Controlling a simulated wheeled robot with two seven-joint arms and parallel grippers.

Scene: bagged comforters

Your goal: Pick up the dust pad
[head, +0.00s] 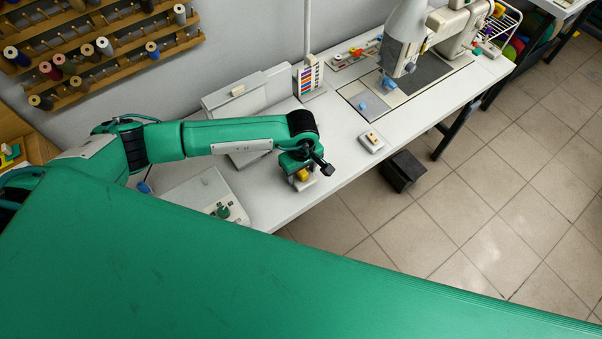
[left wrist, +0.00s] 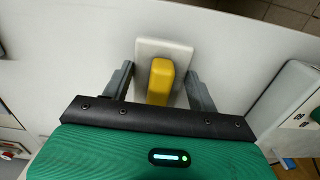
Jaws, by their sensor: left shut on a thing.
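A white pad with a yellow grip block on top, which looks like the dust pad (left wrist: 151,47), is between the fingers of my left gripper (left wrist: 161,72). The fingers stand at either side of the pad, and my gripper is shut on it. In the head view my left gripper (head: 302,172) is low over the front edge of the white table, with the yellow block (head: 302,175) just showing beneath it. Whether the pad still touches the table is hard to tell. My right gripper is not in view.
The white table (head: 343,178) runs to a sewing machine (head: 405,40) at the back right. A small pale block with a tan top (head: 371,142) lies right of my gripper. A white box (head: 235,97) stands behind my arm. A thread rack (head: 95,45) hangs on the wall.

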